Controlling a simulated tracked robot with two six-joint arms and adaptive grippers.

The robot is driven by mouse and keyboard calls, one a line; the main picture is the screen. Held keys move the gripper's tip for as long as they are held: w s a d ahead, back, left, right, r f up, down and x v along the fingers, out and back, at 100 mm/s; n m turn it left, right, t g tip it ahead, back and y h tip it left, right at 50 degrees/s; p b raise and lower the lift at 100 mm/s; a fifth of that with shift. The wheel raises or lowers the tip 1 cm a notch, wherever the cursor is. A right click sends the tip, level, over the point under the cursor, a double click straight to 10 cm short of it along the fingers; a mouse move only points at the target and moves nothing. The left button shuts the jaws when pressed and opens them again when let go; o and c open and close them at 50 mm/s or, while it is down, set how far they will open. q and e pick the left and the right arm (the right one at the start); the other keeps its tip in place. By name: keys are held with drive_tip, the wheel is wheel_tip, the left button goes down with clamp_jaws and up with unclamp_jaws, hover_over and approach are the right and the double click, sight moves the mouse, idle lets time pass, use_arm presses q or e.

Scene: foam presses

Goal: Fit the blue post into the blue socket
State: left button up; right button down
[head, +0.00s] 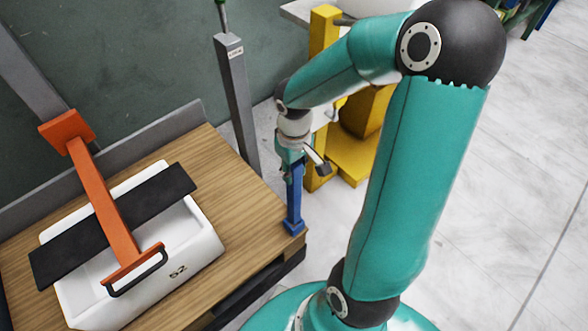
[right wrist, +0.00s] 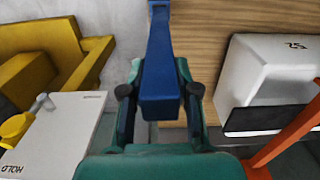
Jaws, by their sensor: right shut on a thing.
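The blue post (head: 294,205) stands roughly upright at the right corner of the wooden table. My right gripper (head: 293,170) is shut on its upper part. In the right wrist view the post (right wrist: 160,60) runs away from between the fingers of my right gripper (right wrist: 157,92). A small blue base, which looks like the blue socket (head: 294,228), sits at the table corner under the post. The post's lower end meets it in the head view; how deep it sits, I cannot tell. My left gripper is not in view.
A white box marked 52 (head: 190,255) lies on the wooden table (head: 245,200) under an orange arm (head: 105,205) and a black bar (head: 160,192). A grey post (head: 236,100) stands behind the table. Yellow equipment (head: 350,165) is beyond my right arm.

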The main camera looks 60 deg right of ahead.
drive_tip(key=shift+f+b, duration=2.8)
drive_tip(key=shift+f, duration=0.25)
drive_tip(key=c, duration=0.8)
unclamp_jaws()
drive_tip(key=shift+o, duration=0.2)
drive_tip(key=shift+r, duration=0.1)
wheel_tip(320, 180, up, 12)
drive_tip(key=shift+f, duration=0.1)
